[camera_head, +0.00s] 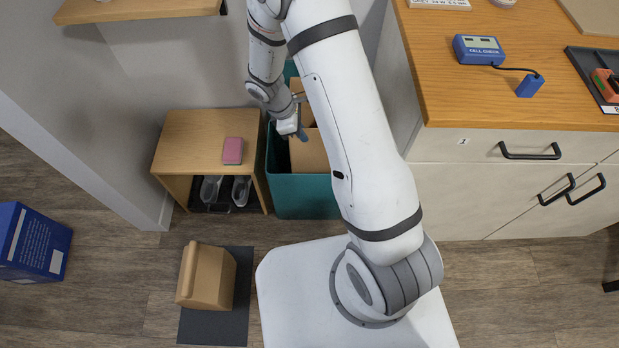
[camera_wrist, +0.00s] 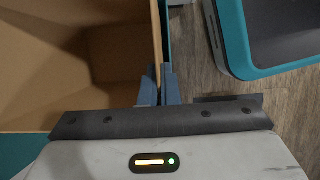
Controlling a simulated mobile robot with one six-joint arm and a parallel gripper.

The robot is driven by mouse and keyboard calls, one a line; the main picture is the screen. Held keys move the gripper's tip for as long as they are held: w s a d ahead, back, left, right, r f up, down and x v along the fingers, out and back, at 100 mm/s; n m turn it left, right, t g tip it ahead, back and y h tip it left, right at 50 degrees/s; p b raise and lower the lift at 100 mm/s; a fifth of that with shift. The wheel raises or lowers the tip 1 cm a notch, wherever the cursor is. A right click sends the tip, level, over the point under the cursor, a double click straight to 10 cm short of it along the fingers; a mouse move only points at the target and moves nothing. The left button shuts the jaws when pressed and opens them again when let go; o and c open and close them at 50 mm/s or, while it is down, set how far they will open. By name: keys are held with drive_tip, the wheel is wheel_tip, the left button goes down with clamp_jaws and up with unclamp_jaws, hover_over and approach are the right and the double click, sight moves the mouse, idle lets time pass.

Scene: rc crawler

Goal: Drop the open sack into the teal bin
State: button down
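The open sack (camera_head: 311,152) is tan and sits within the walls of the teal bin (camera_head: 303,200), partly hidden by my arm. In the wrist view I look down into its open, empty-looking inside (camera_wrist: 100,55). My gripper (camera_head: 302,136) is at the bin's opening. In the wrist view its blue fingertips (camera_wrist: 159,90) are closed on either side of the sack's thin upright wall. Strips of the teal bin (camera_wrist: 14,152) show beside the sack. Whether the sack touches the bin floor is hidden.
A wooden bench (camera_head: 188,135) with a pink block (camera_head: 233,150) stands left of the bin. A wooden-topped cabinet (camera_head: 500,100) stands right. A tan bag (camera_head: 212,278) lies on a dark mat (camera_head: 215,325). A blue box (camera_head: 35,243) stands far left.

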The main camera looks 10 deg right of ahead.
sight(302, 144)
wheel_tip(302, 144, down, 5)
drive_tip(key=b, duration=0.3)
drive_tip(key=shift+f+b, duration=0.1)
drive_tip(key=shift+b, duration=0.25)
drive_tip(key=c, duration=2.1)
unclamp_jaws()
drive_tip(key=shift+c, duration=0.2)
drive_tip(key=o, duration=0.6)
drive_tip(key=shift+c, duration=0.2)
drive_tip(key=shift+p+v, duration=0.95)
drive_tip(key=shift+v, duration=3)
